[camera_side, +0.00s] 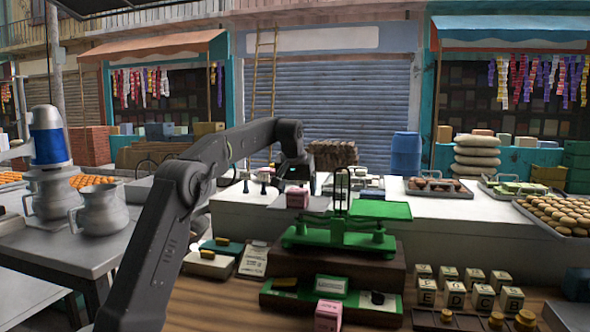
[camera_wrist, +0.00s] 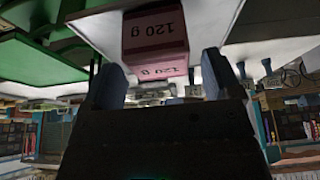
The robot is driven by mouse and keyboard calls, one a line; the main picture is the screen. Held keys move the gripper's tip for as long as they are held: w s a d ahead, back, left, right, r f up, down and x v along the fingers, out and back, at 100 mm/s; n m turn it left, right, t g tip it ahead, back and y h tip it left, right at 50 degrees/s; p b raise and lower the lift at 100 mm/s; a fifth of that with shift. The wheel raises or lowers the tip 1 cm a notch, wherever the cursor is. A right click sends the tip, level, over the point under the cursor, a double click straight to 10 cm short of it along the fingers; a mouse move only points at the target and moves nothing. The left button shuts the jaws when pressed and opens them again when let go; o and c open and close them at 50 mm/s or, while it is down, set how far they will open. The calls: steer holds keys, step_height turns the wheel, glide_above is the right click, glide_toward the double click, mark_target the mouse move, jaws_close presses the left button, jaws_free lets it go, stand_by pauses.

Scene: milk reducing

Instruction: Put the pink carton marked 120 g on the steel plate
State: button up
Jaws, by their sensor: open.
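The pink carton marked 120 g (camera_side: 297,197) sits on the steel plate (camera_side: 318,205) at the left of the green balance scale (camera_side: 340,230). In the wrist view the carton (camera_wrist: 155,40) shows its "120 g" marks and rests on the pale plate (camera_wrist: 92,30). My gripper (camera_side: 296,180) is just above the carton in the side view. In the wrist view my gripper (camera_wrist: 163,70) has its two fingers spread apart with nothing held between them. The carton lies beyond the fingertips. Whether a finger touches it is hard to tell.
The scale's green plate (camera_side: 378,210) is on the right. A second pink carton (camera_side: 328,315) stands at the front by a green tray (camera_side: 375,308). Several lettered blocks (camera_side: 482,298) stand at front right. Metal jugs (camera_side: 100,208) stand on the left table.

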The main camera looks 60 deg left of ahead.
steer(key=v, duration=0.9)
steer(key=s+d+f+m, duration=0.1)
steer(key=s+d, duration=0.2)
steer(key=d, duration=0.3)
steer(key=s+d+f+m+t+h, duration=0.1)
steer(key=s+d+m, duration=0.1)
steer(key=d, duration=0.5)
steer(key=s+d+f+m, duration=0.1)
steer(key=s+d, duration=0.2)
steer(key=d, duration=0.3)
steer(key=s+d+f+m+h, duration=0.1)
steer(key=s+d+f+m, duration=0.1)
steer(key=s+d+f, duration=0.4)
steer(key=s+d+f+m+t+h, duration=0.1)
steer(key=s+d+f+m, duration=0.2)
steer(key=s+d+f, duration=0.3)
steer(key=s+f, duration=0.3)
steer(key=s, duration=0.2)
steer(key=shift+f, duration=0.35)
